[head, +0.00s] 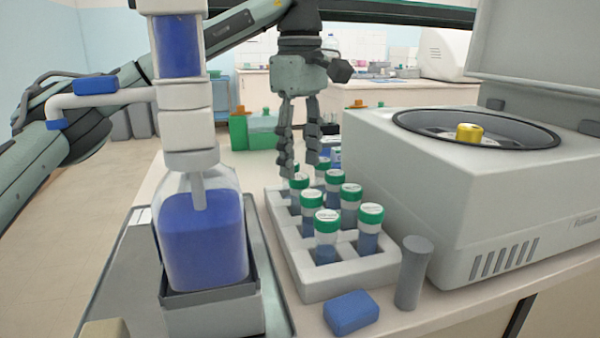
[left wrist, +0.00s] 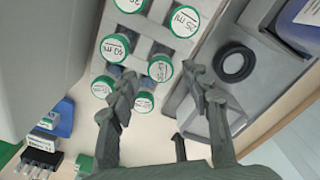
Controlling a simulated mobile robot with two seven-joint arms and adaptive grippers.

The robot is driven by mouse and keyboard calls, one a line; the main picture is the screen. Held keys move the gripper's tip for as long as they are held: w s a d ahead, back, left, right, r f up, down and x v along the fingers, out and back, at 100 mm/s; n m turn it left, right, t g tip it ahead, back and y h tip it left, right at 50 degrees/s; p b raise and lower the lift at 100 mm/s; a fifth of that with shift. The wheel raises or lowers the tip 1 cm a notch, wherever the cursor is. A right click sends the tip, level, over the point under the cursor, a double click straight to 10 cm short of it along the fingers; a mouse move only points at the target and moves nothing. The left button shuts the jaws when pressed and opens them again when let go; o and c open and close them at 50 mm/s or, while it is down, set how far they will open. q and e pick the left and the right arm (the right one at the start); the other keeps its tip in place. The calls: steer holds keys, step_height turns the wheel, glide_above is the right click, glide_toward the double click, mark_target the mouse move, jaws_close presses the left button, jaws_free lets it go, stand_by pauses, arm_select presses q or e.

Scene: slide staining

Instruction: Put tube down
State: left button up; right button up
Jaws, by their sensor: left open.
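Several green-capped tubes with blue lower parts stand upright in a pale rack (head: 345,279); the nearest is a tube (head: 326,238) at the front left. My left gripper (head: 302,160) points down over the far end of the rack, its fingers spread. A capped tube (head: 299,183) stands just below its fingertips, partly hidden. In the left wrist view my open left gripper (left wrist: 161,73) has a green-capped tube (left wrist: 160,68) and another cap (left wrist: 143,102) showing between its fingers. No tube is visibly held. Contact with the caps cannot be told. My right gripper is out of view.
A bottle of blue liquid (head: 205,245) stands in a holder left of the rack. A white centrifuge (head: 430,195) with its lid raised is close on the right. A blue block (head: 351,313) and a grey cylinder (head: 413,272) sit at the front edge.

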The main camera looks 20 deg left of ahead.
arm_select(q)
step_height(320, 180, up, 8)
steer(key=shift+r, duration=0.15)
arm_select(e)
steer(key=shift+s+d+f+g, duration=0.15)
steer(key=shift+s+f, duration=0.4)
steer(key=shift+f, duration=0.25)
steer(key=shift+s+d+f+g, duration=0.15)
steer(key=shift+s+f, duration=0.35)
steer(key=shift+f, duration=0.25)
arm_select(q)
steer(key=shift+s+a, duration=0.1)
steer(key=shift+a, duration=0.05)
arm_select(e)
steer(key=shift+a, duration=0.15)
